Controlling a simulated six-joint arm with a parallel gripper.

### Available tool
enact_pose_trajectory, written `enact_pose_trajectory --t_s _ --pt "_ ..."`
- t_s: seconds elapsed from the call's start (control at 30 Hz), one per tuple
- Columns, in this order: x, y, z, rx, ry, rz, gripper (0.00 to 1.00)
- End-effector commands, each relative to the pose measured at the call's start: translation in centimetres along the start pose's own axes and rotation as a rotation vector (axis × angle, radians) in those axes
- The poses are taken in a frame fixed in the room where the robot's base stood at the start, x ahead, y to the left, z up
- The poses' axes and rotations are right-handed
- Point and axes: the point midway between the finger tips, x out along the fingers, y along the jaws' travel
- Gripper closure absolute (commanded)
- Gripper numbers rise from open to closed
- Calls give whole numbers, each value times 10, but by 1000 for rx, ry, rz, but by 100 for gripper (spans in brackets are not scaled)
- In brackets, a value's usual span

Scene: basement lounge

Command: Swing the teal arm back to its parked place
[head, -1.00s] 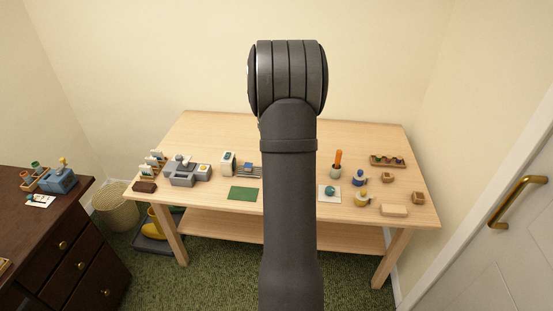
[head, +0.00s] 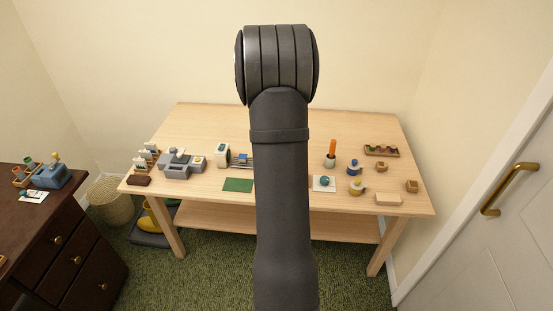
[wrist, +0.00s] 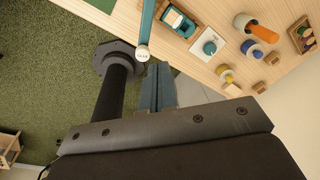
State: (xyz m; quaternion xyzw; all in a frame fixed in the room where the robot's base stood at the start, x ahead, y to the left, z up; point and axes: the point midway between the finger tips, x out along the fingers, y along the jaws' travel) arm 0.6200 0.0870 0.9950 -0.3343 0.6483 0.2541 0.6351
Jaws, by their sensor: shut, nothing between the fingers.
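The teal arm (wrist: 147,24) shows in the wrist view as a narrow bar coming down from the top edge of the picture. It ends in a pale round knob (wrist: 142,54) with small lettering that I cannot read. My gripper (wrist: 158,67) is shut and empty, its two blue-grey fingers side by side. The fingertips appear just below and right of the knob; I cannot tell whether they touch it. In the head view my own arm hides the gripper and the teal arm.
Right of the teal arm are a teal-and-white device (wrist: 178,22), a white pad with a teal knob (wrist: 208,48) and a cup with an orange handle (wrist: 262,33). A green mat (head: 238,185) lies on the wooden table (head: 215,125). A dark dresser (head: 60,235) stands left.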

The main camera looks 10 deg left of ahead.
Motion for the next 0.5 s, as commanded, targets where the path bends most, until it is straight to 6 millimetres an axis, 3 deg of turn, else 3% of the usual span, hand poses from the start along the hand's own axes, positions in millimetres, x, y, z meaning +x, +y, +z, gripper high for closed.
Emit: enact_pose_trajectory --t_s 0.3,0.5 --pt "38 -1 -13 -753 125 -108 100" --pt "48 -1 -17 -1028 182 -129 100"
